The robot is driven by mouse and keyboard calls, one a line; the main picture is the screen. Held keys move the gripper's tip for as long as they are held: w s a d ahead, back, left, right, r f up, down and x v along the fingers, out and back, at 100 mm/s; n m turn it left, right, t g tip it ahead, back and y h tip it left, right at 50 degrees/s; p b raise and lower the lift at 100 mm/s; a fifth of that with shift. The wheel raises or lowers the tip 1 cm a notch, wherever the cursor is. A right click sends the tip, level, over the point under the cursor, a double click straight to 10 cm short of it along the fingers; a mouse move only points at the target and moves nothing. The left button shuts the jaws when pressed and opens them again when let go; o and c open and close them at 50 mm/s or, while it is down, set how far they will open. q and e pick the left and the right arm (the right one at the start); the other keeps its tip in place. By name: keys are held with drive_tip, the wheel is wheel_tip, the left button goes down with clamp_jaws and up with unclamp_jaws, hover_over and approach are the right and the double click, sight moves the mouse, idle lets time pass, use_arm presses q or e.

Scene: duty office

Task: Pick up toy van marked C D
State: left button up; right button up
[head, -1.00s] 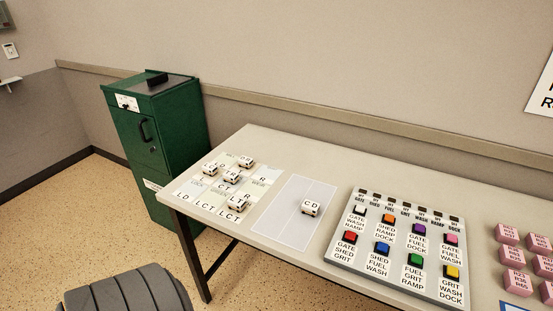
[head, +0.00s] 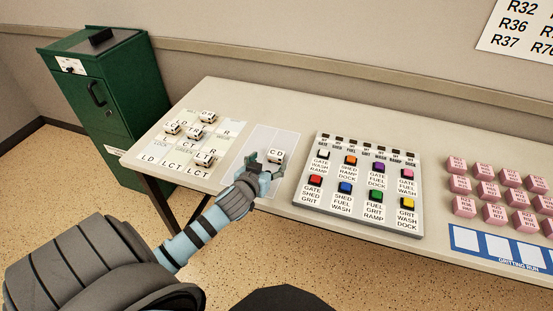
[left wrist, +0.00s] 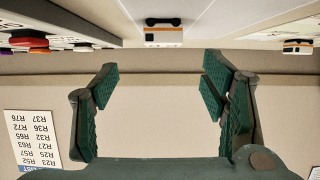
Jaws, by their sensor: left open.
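The toy van marked C D (head: 276,156) is small and white and stands on the pale blank mat (head: 262,139) on the table. My left gripper (head: 264,164) is open beside the van, on its near side. In the left wrist view the picture is upside down. A white van with an orange stripe (left wrist: 164,34) shows there beyond the open fingers (left wrist: 159,84), roughly centred between them, with nothing in the grip. Whether a finger touches the van cannot be told. My right gripper is not in view.
Several other vans (head: 195,133) stand on the lettered grid (head: 228,126) at left. The button panel (head: 315,206) lies close to the right of the mat. Pink blocks (head: 487,189) are farther right. A green cabinet (head: 120,120) stands left of the table.

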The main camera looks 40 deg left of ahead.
sight(275, 157)
use_arm(q)
drive_tip(key=x, duration=0.2)
drive_tip(key=b+x, duration=0.1)
drive_tip(key=x, duration=0.1)
drive_tip(key=f+b+x, duration=0.1)
drive_tip(key=x, duration=0.2)
drive_tip(key=shift+s+a, duration=0.15)
drive_tip(key=shift+s, duration=0.15)
drive_tip(key=shift+w+a, duration=0.1)
drive_tip(key=shift+w, duration=0.15)
drive_tip(key=c, duration=1.2)
